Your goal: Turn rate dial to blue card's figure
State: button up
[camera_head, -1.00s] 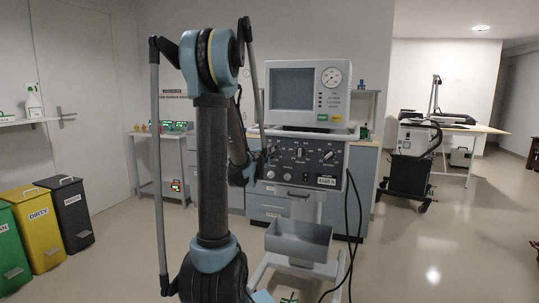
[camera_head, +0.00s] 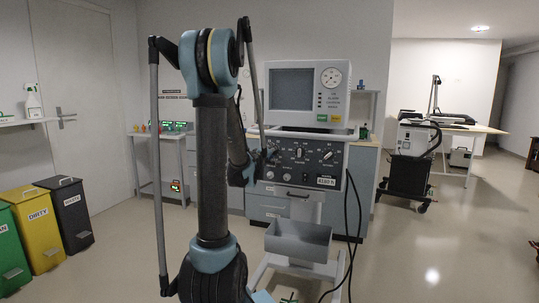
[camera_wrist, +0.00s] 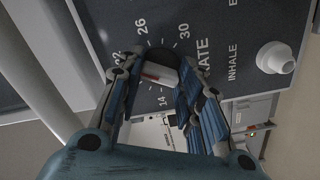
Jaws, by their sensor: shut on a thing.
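The rate dial (camera_wrist: 158,68) is a dark round knob with a white and red mark on the grey panel, beside the word RATE. The figures 14, 22, 26 and 30 show around it, with 22 partly covered. My gripper (camera_wrist: 157,82) is shut on the dial, its blue-padded fingers on either side. I cannot tell for certain which figure the mark points to. In the head view the ventilator (camera_head: 307,92) stands upright, and my gripper is at the left end of its dial panel (camera_head: 318,153), mostly hidden by my arm. I cannot make out a blue card.
Open floor lies to the right.

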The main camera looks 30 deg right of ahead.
jog(key=shift+a, duration=0.1)
dwell(0.3)
jog(key=o, duration=1.1)
jog(key=shift+w+f, duration=0.1)
jog(key=shift+c, duration=0.2)
jog(key=v, duration=1.2)
